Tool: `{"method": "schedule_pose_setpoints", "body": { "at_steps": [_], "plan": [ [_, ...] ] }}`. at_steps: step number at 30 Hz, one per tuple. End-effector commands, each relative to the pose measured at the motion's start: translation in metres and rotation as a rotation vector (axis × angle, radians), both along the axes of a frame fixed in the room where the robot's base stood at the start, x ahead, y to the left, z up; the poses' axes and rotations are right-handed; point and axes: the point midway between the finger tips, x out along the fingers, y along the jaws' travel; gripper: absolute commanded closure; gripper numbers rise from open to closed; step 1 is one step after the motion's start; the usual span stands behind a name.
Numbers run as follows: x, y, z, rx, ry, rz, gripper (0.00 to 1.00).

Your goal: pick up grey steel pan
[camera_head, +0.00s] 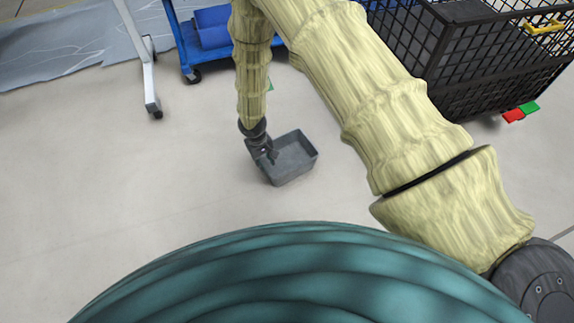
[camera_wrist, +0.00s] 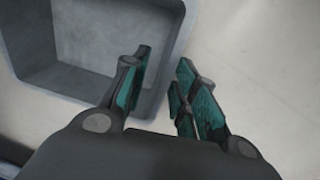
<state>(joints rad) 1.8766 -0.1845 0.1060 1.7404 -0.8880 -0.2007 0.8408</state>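The grey steel pan (camera_head: 294,166) is a deep, open, empty rectangular container on the floor in the head view. My gripper (camera_head: 267,154) reaches down to its left side wall. In the wrist view the pan (camera_wrist: 90,50) fills the upper left. My gripper (camera_wrist: 164,80) is open there, with its teal-padded fingers apart. One finger is over the inside of the pan and the other is outside, so the fingers straddle the wall. A gap shows between them; contact with the wall cannot be told. The lower finger parts are partly hidden by the gripper body.
A black mesh crate (camera_head: 480,60) stands at the upper right, with red (camera_head: 513,115) and green (camera_head: 528,107) pieces by it. A blue cart (camera_head: 190,50) and a white stand leg (camera_head: 140,60) are at the back. The floor left of the pan is clear.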

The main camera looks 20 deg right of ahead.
Motion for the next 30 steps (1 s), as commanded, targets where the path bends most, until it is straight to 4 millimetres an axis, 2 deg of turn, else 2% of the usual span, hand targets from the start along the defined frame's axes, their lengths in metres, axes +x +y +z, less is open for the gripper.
{"method": "schedule_pose_setpoints", "body": {
  "at_steps": [18, 29, 30],
  "plan": [
    [0.001, -0.001, -0.055, 0.001, 0.000, 0.000, 0.71],
    [0.002, -0.001, -0.058, 0.001, 0.000, -0.001, 0.71],
    [0.002, -0.001, -0.058, 0.001, 0.000, -0.001, 0.79]
  ]
}}
